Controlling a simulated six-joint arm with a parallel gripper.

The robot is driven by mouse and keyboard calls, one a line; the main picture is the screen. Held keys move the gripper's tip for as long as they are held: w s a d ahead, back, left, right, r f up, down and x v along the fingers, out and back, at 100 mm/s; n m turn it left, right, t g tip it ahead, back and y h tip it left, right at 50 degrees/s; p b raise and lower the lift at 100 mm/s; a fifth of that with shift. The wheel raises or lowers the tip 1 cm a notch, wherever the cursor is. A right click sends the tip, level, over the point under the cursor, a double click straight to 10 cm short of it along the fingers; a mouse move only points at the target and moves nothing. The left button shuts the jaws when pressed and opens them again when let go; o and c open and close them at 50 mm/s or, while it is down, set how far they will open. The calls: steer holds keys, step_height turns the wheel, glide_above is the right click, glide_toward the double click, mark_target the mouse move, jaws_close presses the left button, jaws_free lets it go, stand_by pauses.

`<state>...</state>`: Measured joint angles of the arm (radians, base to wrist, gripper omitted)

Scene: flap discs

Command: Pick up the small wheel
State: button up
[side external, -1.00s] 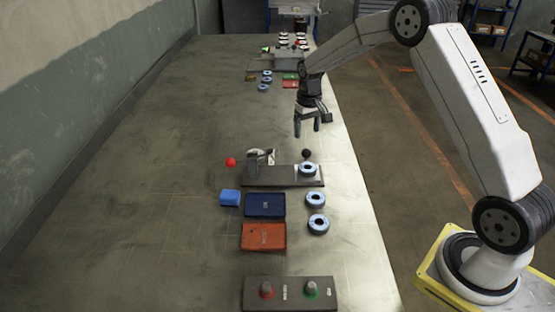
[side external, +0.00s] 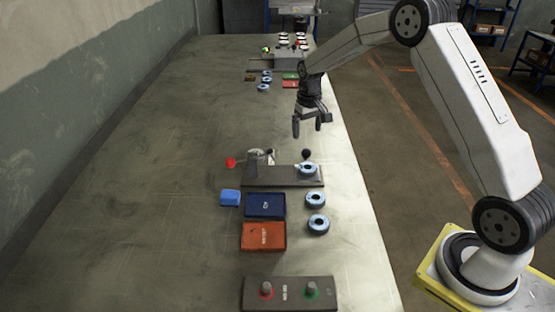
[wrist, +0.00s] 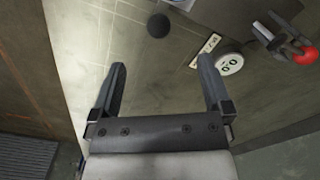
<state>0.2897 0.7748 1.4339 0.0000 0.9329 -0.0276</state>
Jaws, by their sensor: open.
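One wheel (side external: 307,173) sits on the right end of a grey fixture plate (side external: 262,181). A second wheel (side external: 315,207) and a third wheel (side external: 318,231) lie on the table in front of it. I cannot tell which is the small wheel; they look similar in size. My gripper (side external: 307,127) hangs above the table behind the fixture, pointing down, open and empty. In the wrist view my gripper (wrist: 162,66) shows both fingers apart with nothing between them; no blue wheel is visible there.
The left table half is clear.

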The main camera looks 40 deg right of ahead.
mark_target(307, 165)
steer(key=s+a+m, duration=0.1)
steer(key=m, duration=0.3)
steer(key=s+a+m, duration=0.1)
steer(key=m, duration=0.3)
steer(key=s+a+f+m, duration=0.1)
steer(key=m, duration=0.3)
steer(key=shift+a, duration=0.2)
steer(key=m, duration=0.3)
steer(key=s+a+m, duration=0.1)
steer(key=shift+f+m, duration=0.15)
steer(key=shift+m, duration=0.15)
steer(key=shift+s+d+f, duration=0.1)
steer(key=shift+f, duration=1.85)
steer(key=shift+s+d+f, duration=0.1)
steer(key=shift+f, duration=1.85)
